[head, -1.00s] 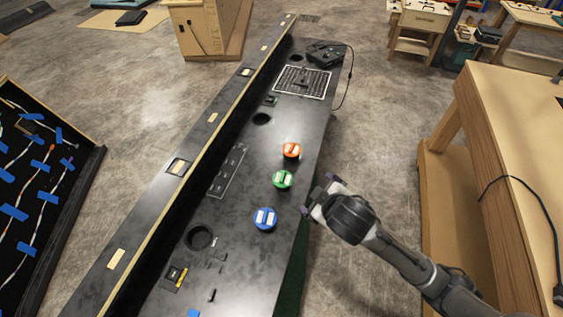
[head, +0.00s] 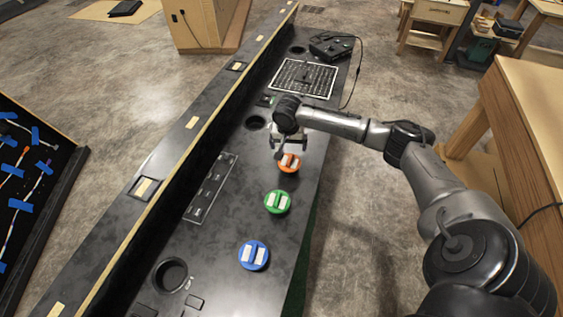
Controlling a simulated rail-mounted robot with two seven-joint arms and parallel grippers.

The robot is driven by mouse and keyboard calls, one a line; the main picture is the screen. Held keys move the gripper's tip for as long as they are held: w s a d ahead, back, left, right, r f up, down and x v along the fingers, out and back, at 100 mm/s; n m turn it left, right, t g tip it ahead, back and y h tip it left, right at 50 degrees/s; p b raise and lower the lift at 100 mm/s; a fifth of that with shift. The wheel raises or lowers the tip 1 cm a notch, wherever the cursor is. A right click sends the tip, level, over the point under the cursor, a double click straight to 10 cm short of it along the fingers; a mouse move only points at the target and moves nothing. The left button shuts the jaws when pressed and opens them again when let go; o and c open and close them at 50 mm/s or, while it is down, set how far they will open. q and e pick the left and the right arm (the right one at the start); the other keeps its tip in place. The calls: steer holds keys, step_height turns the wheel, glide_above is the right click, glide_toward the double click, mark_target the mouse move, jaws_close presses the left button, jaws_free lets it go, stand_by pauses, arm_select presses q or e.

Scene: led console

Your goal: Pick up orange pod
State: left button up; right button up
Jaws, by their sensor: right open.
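The orange pod (head: 289,164) is a round orange disc with a pale bar on top, sitting on the black console (head: 235,200). My right gripper (head: 284,153) is open and just above the orange pod, pointing down at it and covering part of it. I cannot tell whether the fingers touch the pod. The green pod (head: 277,202) and the blue pod (head: 253,255) sit in a row nearer to me on the console. My left gripper is not in view.
A raised ledge (head: 190,122) runs along the console's left side. Round holes (head: 171,275) and a black grille (head: 303,78) are set in the console top. A black device with a cable (head: 331,46) lies at the far end. A wooden bench (head: 515,140) stands at the right.

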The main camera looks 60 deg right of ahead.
mark_target(290, 159)
steer(key=f, duration=0.2)
steer(key=f+m+b, duration=0.1)
steer(key=f, duration=0.2)
steer(key=d+f+m+b, duration=0.1)
steer(key=f, duration=0.2)
steer(key=shift+w+d, duration=0.1)
steer(key=shift+w, duration=0.1)
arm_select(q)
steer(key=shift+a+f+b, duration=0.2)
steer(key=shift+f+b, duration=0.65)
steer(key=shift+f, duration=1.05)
arm_select(e)
steer(key=shift+w+d+f, duration=0.1)
steer(key=shift+d+f, duration=0.1)
steer(key=shift+f, duration=0.75)
steer(key=shift+w+d+f, duration=0.1)
steer(key=shift+d+f, duration=0.15)
steer(key=shift+f, duration=0.65)
steer(key=shift+d+f, duration=0.2)
steer(key=shift+f, duration=0.75)
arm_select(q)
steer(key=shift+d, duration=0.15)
arm_select(e)
steer(key=c, duration=0.5)
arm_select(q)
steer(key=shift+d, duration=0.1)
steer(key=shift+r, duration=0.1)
arm_select(e)
steer(key=shift+r, duration=0.2)
